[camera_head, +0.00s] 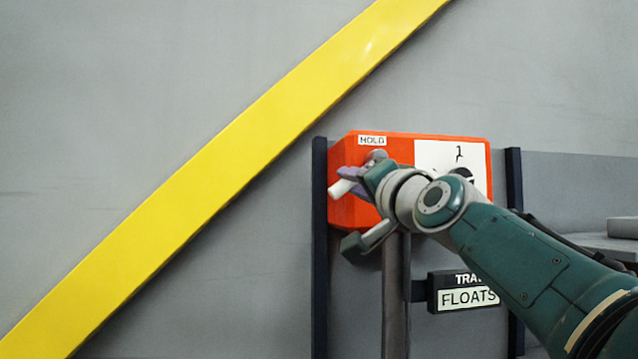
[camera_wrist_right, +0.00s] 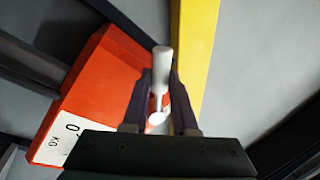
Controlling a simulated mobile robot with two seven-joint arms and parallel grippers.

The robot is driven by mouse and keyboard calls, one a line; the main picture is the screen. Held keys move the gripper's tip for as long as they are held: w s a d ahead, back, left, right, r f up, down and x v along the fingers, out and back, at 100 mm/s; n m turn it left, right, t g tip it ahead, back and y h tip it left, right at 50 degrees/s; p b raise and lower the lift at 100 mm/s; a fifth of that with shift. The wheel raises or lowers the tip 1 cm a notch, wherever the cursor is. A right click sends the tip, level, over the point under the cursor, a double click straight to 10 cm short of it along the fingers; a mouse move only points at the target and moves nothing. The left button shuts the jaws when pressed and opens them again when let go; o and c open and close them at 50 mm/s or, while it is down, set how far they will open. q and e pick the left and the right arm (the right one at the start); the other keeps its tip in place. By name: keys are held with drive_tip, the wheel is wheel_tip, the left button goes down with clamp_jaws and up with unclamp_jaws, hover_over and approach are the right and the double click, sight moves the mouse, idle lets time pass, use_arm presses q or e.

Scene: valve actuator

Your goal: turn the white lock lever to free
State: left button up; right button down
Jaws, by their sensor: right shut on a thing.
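The orange valve actuator box (camera_head: 345,210) is mounted on the wall right of centre in the head view, with a "HOLD" label (camera_head: 372,141) at its top left. The white lock lever (camera_head: 341,188) sticks out at the box's left side, its end pointing left and slightly down. My right gripper (camera_head: 358,180) reaches in from the right and is shut on the lever. In the right wrist view the lever (camera_wrist_right: 161,68) stands between the two fingers of my right gripper (camera_wrist_right: 160,85). The lever's pivot is partly hidden by the gripper. My left gripper is in neither view.
A yellow diagonal bar (camera_head: 215,162) crosses the wall left of the box. Dark upright posts (camera_head: 320,250) flank the box. Below are a grey vertical pipe (camera_head: 396,300) and a black sign reading "FLOATS" (camera_head: 467,298). A white dial face (camera_head: 435,153) is partly hidden by my arm.

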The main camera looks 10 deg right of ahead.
drive_tip(key=shift+a+r+m, duration=0.1)
drive_tip(key=shift+r+m, duration=0.05)
drive_tip(key=shift+m, duration=0.25)
drive_tip(key=c, duration=0.7)
unclamp_jaws()
drive_tip(key=shift+s, duration=0.1)
drive_tip(key=b+v, duration=0.4)
drive_tip(key=v, duration=0.5)
drive_tip(key=shift+s, duration=0.35)
